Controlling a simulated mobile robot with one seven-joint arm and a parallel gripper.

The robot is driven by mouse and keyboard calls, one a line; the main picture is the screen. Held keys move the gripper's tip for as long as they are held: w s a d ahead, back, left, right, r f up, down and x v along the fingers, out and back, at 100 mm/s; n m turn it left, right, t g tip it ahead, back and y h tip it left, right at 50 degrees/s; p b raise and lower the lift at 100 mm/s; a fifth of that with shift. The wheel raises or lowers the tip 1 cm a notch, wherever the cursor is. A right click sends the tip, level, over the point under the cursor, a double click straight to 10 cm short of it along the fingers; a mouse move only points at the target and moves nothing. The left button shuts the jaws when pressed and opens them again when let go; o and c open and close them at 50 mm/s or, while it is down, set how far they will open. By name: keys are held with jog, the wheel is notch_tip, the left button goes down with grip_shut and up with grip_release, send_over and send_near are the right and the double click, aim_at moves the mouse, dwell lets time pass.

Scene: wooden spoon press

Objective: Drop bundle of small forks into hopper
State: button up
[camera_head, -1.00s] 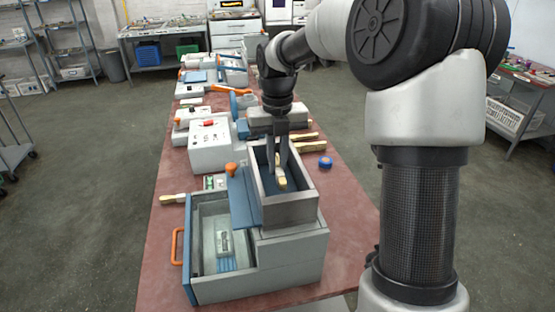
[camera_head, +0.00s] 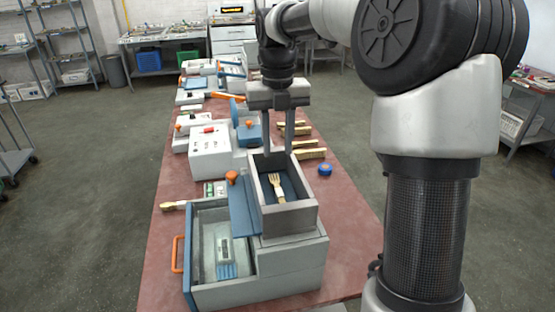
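A small wooden fork bundle (camera_head: 277,188) lies in the grey hopper (camera_head: 290,217), leaning with its tines toward the far side. I cannot tell how many forks are in it. The hopper is an open box on top of the press (camera_head: 290,262). My gripper (camera_head: 279,153) is above the far edge of the hopper, pointing down. Its two fingers are spread apart with nothing between them, and it is clear of the forks.
More wooden bundles (camera_head: 309,153) lie on the red table behind the hopper on the right. A blue round object (camera_head: 325,169) is beside them. A white box machine (camera_head: 210,150) stands behind the press on the left. An open drawer (camera_head: 219,240) is at the press's front left.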

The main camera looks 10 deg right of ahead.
notch_tip(320, 180, up, 5)
jog(key=shift+r+p, duration=0.1)
jog(key=shift+p, duration=0.2)
jog(key=shift+s, duration=0.1)
jog(key=s+m+t+p, duration=0.2)
jog(key=s+m, duration=1)
jog(key=m, duration=0.6)
jog(key=s+r+m+t+p, duration=0.1)
jog(key=s+m+t+p, duration=0.1)
jog(key=s+m, duration=1)
jog(key=m+t, duration=0.1)
jog(key=m, duration=0.5)
jog(key=shift+s+r+t, duration=0.3)
jog(key=shift+s, duration=0.1)
